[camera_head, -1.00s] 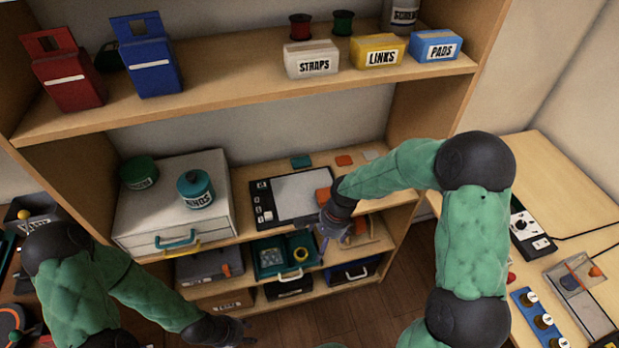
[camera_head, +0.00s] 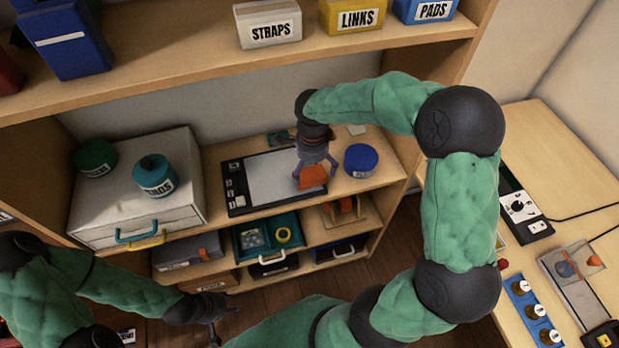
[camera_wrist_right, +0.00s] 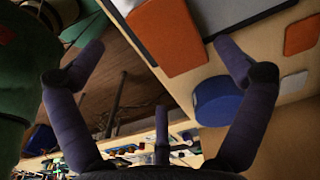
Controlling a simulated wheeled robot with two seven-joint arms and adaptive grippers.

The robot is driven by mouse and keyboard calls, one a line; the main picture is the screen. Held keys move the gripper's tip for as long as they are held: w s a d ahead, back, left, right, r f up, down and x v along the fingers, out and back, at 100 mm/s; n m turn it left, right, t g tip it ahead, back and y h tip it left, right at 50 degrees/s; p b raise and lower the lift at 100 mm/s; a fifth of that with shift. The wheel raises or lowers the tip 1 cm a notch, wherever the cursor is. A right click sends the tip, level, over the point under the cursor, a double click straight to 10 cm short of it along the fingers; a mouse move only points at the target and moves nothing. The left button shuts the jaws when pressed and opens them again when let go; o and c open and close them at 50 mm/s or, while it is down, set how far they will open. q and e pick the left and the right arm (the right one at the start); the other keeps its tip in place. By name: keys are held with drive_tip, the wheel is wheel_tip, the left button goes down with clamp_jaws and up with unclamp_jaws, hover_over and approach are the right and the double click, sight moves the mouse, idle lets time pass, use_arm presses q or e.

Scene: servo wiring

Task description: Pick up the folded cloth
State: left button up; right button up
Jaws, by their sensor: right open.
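An orange flat folded piece (camera_head: 312,177), seemingly the folded cloth, lies on the middle shelf at the right edge of a grey-topped board (camera_head: 240,208). It also shows in the right wrist view (camera_wrist_right: 165,38), top centre. My right gripper (camera_head: 314,168) is above it, pointing down, with fingers spread and partly covering it. In the right wrist view the open fingers (camera_wrist_right: 160,50) frame the orange piece with nothing gripped. I cannot tell whether they touch it. My left gripper (camera_head: 213,330) is low in the head view, away from the shelf; its finger opening is unclear.
A blue round tin (camera_head: 360,158) stands close right of my right gripper. A teal pad (camera_head: 280,139) lies behind. A white drawer box (camera_head: 135,205) with teal jars stands left. The upper shelf (camera_head: 200,80) overhangs; boxes stand on it. A workbench (camera_head: 575,160) is at right.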

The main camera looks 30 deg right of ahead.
sight(310, 178)
drive_tip(key=shift+w+a+f+b, duration=0.15)
drive_tip(key=shift+f+b, duration=0.4)
drive_tip(key=shift+f, duration=0.8)
drive_tip(key=shift+w+a+f+b, duration=0.1)
drive_tip(key=shift+f+b, duration=0.4)
drive_tip(key=shift+f, duration=0.85)
drive_tip(key=shift+c, duration=0.3)
drive_tip(key=c, duration=0.9)
